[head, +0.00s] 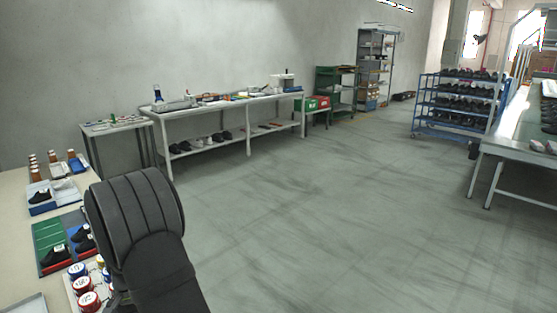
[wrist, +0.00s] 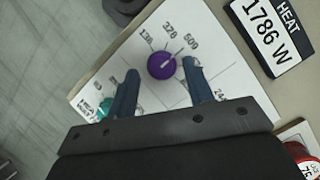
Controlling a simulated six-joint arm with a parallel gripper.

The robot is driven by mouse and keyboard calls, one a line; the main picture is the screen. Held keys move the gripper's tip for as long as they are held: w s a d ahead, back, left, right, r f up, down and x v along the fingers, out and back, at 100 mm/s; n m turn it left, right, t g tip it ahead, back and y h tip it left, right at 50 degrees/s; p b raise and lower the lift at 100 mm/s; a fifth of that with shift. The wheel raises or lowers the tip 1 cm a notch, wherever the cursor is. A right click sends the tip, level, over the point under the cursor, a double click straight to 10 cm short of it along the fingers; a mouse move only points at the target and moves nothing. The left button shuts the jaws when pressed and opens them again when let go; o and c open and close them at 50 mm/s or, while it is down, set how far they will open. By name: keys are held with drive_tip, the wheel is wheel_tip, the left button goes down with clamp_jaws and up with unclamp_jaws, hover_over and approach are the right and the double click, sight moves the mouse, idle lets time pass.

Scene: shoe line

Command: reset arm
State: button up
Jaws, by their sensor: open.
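My gripper (wrist: 161,88) shows in the wrist view with its two blue fingers spread apart. It is open, with nothing between the fingers. A purple round knob (wrist: 161,66) with a pale pointer mark stands just past the fingertips. The knob sits on a white panel (wrist: 213,50) printed with numbers such as 378 and 500. A teal knob (wrist: 105,106) shows partly beside the left finger. In the head view my dark arm covers part of the table at lower left, and the fingers cannot be made out.
A black-and-white label reading HEAT 1786 W (wrist: 268,33) lies beside the panel. In the head view, the left table (head: 14,255) holds trays with black shoes, a green tray (head: 48,236), and several lidded jars (head: 82,286). The floor (head: 300,215) is clear.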

drive_tip(key=shift+s+a+f+n, duration=0.1)
drive_tip(key=shift+f+n, duration=0.05)
drive_tip(key=shift+n, duration=0.45)
drive_tip(key=shift+s+n+t+h, duration=0.1)
drive_tip(key=shift+n+t+h, duration=0.35)
drive_tip(key=shift+n, duration=0.75)
drive_tip(key=n, duration=0.2)
drive_tip(key=n+t+h, duration=0.1)
drive_tip(key=n, duration=0.1)
drive_tip(key=shift+s+a, duration=0.15)
drive_tip(key=shift+a, duration=0.05)
drive_tip(key=v, duration=1.1)
drive_tip(key=shift+s+a, duration=0.1)
drive_tip(key=shift+s, duration=0.05)
